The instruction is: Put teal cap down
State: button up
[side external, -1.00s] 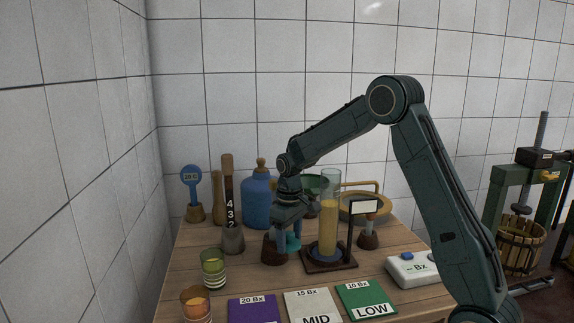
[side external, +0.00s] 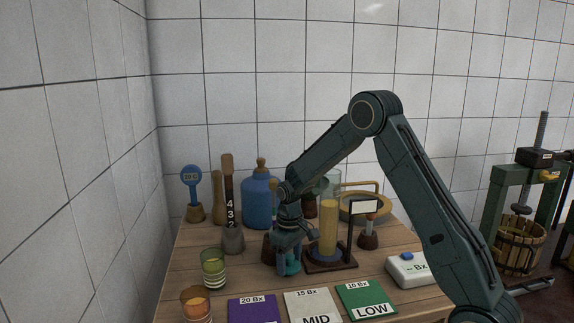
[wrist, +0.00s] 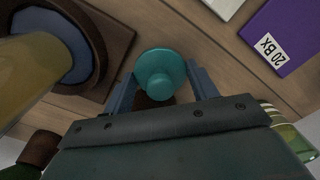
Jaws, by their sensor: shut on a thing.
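The teal cap (wrist: 160,73) is round with a smaller knob on top. It sits between the two fingers of my gripper (wrist: 163,90) in the wrist view. My gripper is shut on it. In the side view my gripper (side external: 288,266) points down, low over the wooden table (side external: 190,262), with the teal cap (side external: 292,268) partly hidden between the fingers. I cannot tell whether the cap touches the table.
A cylinder of yellow liquid (side external: 329,228) on a dark wooden stand is close on the right. Purple (side external: 252,309), white (side external: 312,306) and green (side external: 366,300) cards lie in front. A green-striped glass (side external: 213,268) stands at left. Bare wood lies between.

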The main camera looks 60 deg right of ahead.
aim_at(290, 255)
jog(key=shift+f, duration=0.1)
jog(key=o, duration=0.7)
notch_tip(290, 255, up, 12)
jog(key=shift+r, duration=0.15)
dwell(0.6)
jog(key=shift+r, duration=0.1)
dwell(0.4)
